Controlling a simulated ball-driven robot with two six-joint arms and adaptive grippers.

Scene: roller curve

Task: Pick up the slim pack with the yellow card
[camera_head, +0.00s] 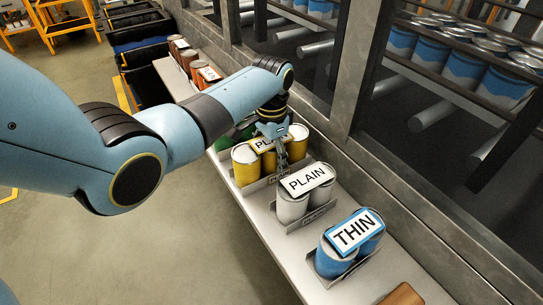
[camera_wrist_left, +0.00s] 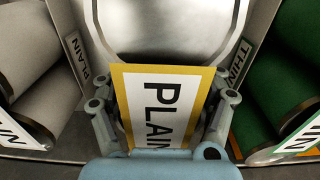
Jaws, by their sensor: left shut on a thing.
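The pack with the yellow-edged card (camera_head: 262,147) stands on the long ledge, with yellow cans (camera_head: 245,168) and a card reading PLAIN. In the left wrist view the yellow-edged card (camera_wrist_left: 162,108) lies between my fingers, with a silver can top (camera_wrist_left: 165,30) behind it. My left gripper (camera_head: 281,150) reaches down onto this pack and is shut on it; it also shows in the left wrist view (camera_wrist_left: 165,106), a finger at each side of the card. The arm hides part of the pack in the head view. My right gripper is not in view.
A white pack (camera_head: 307,190) marked PLAIN and a blue pack (camera_head: 350,243) marked THIN stand nearer on the ledge. Green cans (camera_wrist_left: 300,60) stand close on the other side. A wall with posts (camera_head: 350,70) runs along the right. Dark crates (camera_head: 145,55) are at the far left.

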